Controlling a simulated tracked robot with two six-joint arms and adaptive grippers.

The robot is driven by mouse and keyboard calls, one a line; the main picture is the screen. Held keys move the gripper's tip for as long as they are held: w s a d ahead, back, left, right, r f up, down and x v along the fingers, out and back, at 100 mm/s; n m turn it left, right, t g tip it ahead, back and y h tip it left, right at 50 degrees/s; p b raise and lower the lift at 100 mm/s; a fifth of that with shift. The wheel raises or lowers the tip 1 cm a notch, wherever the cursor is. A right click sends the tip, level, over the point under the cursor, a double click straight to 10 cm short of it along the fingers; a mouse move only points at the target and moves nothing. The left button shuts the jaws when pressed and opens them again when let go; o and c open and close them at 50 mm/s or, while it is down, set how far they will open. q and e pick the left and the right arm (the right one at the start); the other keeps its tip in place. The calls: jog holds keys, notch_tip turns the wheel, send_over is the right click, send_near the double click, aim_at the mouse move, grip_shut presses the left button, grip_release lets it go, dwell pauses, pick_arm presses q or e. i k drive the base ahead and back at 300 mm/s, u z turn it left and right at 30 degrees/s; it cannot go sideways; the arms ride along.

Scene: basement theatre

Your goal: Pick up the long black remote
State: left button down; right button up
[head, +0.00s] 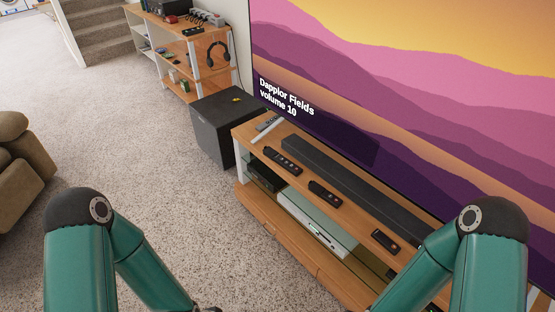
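Several remotes lie on the wooden top of the TV stand (243,133). One long black remote (283,160) lies near the front edge, left of the middle. A second black remote (325,193) of similar shape lies to its right, also near the front edge. A shorter dark remote (385,241) lies farther right. A grey remote (267,123) and a white one beside it lie at the left end. My green arms reach down at both sides of the view, and their grippers are out of view below the bottom edge. No remote is seen held.
A long black soundbar (352,187) lies behind the black remotes, before the large TV screen (400,90). A black subwoofer (214,131) stands left of the stand. A white console (313,222) sits on the shelf below. A brown sofa (22,155) is at left. Carpet between is clear.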

aim_at(276, 158)
jog(key=z, duration=1.5)
jog(key=i, duration=0.1)
jog(key=u, duration=3.2)
jog(key=i, duration=2.6)
jog(key=z, duration=1.05)
jog(key=i, duration=0.15)
jog(key=z, duration=2.15)
